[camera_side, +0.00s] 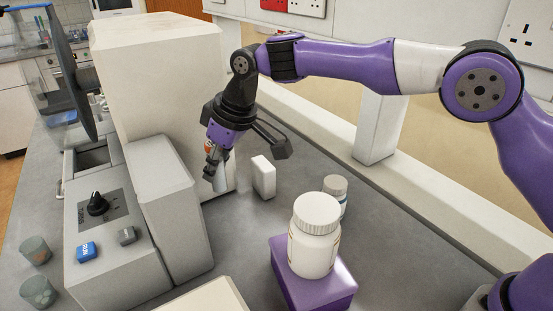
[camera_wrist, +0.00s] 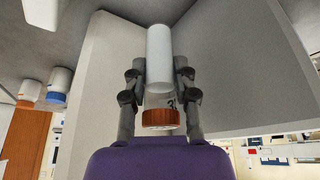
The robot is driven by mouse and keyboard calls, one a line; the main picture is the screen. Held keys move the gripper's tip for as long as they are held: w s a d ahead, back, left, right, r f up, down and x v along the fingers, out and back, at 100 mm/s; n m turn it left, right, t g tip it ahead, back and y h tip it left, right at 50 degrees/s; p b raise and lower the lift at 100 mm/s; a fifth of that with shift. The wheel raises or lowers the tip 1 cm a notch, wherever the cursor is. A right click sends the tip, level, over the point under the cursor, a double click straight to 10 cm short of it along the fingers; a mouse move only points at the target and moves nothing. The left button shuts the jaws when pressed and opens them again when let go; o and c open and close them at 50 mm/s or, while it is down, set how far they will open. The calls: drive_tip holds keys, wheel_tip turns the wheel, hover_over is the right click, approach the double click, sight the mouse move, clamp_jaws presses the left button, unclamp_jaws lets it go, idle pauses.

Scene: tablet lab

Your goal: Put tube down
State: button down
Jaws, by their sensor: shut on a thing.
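My gripper (camera_side: 214,164) is shut on a tube (camera_side: 221,182), low in front of the tall cream machine housing in the side view. In the wrist view, my gripper (camera_wrist: 159,76) has one finger on each side of the tube (camera_wrist: 160,50). The tube has a clear to whitish body, an orange-brown cap (camera_wrist: 160,118) and a dark mark like a "3" near the cap. In the side view the tube is small and partly hidden by the fingers. I cannot tell whether its lower end touches the surface.
A white block (camera_side: 263,177) stands right of my gripper. A large white bottle (camera_side: 314,236) stands on a purple block (camera_side: 335,289), with a smaller bottle (camera_side: 336,187) behind. A grey device with a knob (camera_side: 97,204) and blue button (camera_side: 86,252) is at left. Bare grey bench lies between.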

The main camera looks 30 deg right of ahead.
drive_tip(key=s+d+r, duration=0.1)
drive_tip(key=s+d, duration=0.1)
drive_tip(key=d, duration=0.5)
drive_tip(key=s+d+r, duration=0.1)
drive_tip(key=s+d, duration=0.1)
drive_tip(key=d, duration=0.4)
drive_tip(key=shift+w+d+f, duration=1)
drive_tip(key=shift+d+f, duration=0.75)
drive_tip(key=shift+f, duration=0.05)
drive_tip(key=shift+w+d+f, duration=1)
drive_tip(key=shift+d+f, duration=0.75)
drive_tip(key=shift+f, duration=0.05)
drive_tip(key=shift+w+d+f, duration=1)
drive_tip(key=shift+d+f, duration=0.75)
drive_tip(key=shift+f, duration=0.05)
drive_tip(key=shift+f, duration=0.15)
drive_tip(key=c, duration=0.6)
unclamp_jaws()
